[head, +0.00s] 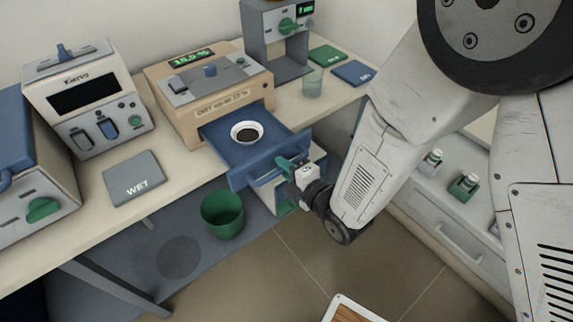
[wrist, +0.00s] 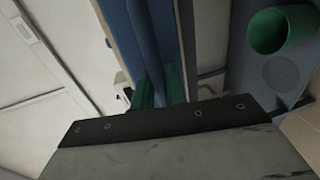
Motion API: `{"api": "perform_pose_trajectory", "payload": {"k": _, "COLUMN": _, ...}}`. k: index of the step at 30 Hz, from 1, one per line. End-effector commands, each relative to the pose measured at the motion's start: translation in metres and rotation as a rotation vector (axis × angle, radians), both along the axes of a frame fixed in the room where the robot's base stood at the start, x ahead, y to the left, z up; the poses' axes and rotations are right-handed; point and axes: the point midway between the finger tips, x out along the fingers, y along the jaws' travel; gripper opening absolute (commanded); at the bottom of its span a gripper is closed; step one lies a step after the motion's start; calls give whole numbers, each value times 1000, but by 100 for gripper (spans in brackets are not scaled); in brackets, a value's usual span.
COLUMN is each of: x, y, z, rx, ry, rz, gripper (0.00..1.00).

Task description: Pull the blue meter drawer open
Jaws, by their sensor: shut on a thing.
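The tan meter (head: 190,118) stands on the bench with a lit display. Its blue drawer (head: 268,152) sticks well out of the front, over the bench edge. A white dish (head: 234,137) with dark contents sits in the drawer. My gripper (head: 284,164) is at the right part of the drawer's front, with its green fingers shut on the blue handle (head: 262,180). In the wrist view, the green fingers (wrist: 160,88) stand on either side of the blue handle bar (wrist: 146,35). The fingers hide part of the handle.
A green bin (head: 223,222) stands below the drawer, on a lower grey surface. A grey WET pad (head: 134,180) lies on the bench to the left. A clear beaker (head: 312,84) stands right of the meter.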

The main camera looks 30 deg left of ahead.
Motion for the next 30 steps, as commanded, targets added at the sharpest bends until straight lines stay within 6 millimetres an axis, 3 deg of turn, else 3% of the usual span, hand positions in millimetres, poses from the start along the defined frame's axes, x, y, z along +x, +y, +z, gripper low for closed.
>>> {"api": "perform_pose_trajectory", "payload": {"k": 2, "x": -2, "y": 1, "z": -1, "rx": -2, "ry": 1, "rz": 6, "gripper": 0}}
{"api": "perform_pose_trajectory", "payload": {"k": 3, "x": -2, "y": 1, "z": -1, "rx": -2, "ry": 1, "rz": 6, "gripper": 20}}
{"api": "perform_pose_trajectory", "payload": {"k": 4, "x": -2, "y": 1, "z": -1, "rx": -2, "ry": 1, "rz": 6, "gripper": 20}}
{"api": "perform_pose_trajectory", "payload": {"k": 14, "x": -2, "y": -4, "z": 0, "rx": -1, "ry": 1, "rz": 1, "gripper": 20}}
{"api": "perform_pose_trajectory", "payload": {"k": 24, "x": -20, "y": -53, "z": 10, "rx": -2, "ry": 2, "rz": 2, "gripper": 20}}
{"api": "perform_pose_trajectory", "payload": {"k": 30, "x": -27, "y": -70, "z": 14, "rx": -2, "ry": 0, "rz": 4, "gripper": 20}}
